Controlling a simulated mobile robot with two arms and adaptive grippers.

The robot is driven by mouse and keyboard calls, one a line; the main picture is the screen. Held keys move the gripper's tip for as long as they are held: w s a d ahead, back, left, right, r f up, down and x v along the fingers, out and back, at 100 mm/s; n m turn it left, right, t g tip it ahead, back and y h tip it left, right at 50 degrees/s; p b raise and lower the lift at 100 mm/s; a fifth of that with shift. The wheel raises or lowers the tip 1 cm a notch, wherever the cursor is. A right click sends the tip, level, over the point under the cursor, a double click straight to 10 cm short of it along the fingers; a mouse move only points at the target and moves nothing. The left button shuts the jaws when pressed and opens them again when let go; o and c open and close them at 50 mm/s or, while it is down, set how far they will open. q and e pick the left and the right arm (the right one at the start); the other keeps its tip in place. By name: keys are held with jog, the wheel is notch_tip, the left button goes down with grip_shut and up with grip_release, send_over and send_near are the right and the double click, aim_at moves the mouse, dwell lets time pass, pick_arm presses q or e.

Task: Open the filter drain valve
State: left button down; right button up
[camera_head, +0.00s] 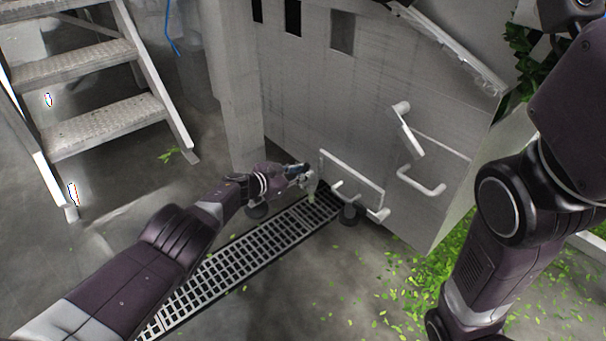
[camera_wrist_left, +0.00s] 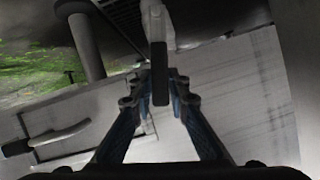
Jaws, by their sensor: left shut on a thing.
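My left gripper (camera_head: 302,177) is low at the front of the grey metal tank, beside a small light lever (camera_head: 311,186) that I take to be the filter drain valve's handle. In the left wrist view, a pale lever with a dark end (camera_wrist_left: 158,70) comes down between the fingers of the left gripper (camera_wrist_left: 158,100). The gripper is shut on this lever. The fingers hide part of the valve, so its exact angle is hard to tell. My right arm shows at the right of the head view, but its gripper is out of view.
A white rail handle (camera_head: 352,172) and a bent pipe (camera_head: 422,188) stick out from the tank panel (camera_head: 340,100) close by. A floor drain grate (camera_head: 235,262) runs below. Metal steps (camera_head: 90,75) stand at left. Leaf scraps (camera_head: 440,265) litter the floor at right.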

pick_arm(q)
jog(key=c, duration=1.8)
grip_release()
jog(key=shift+c, duration=0.2)
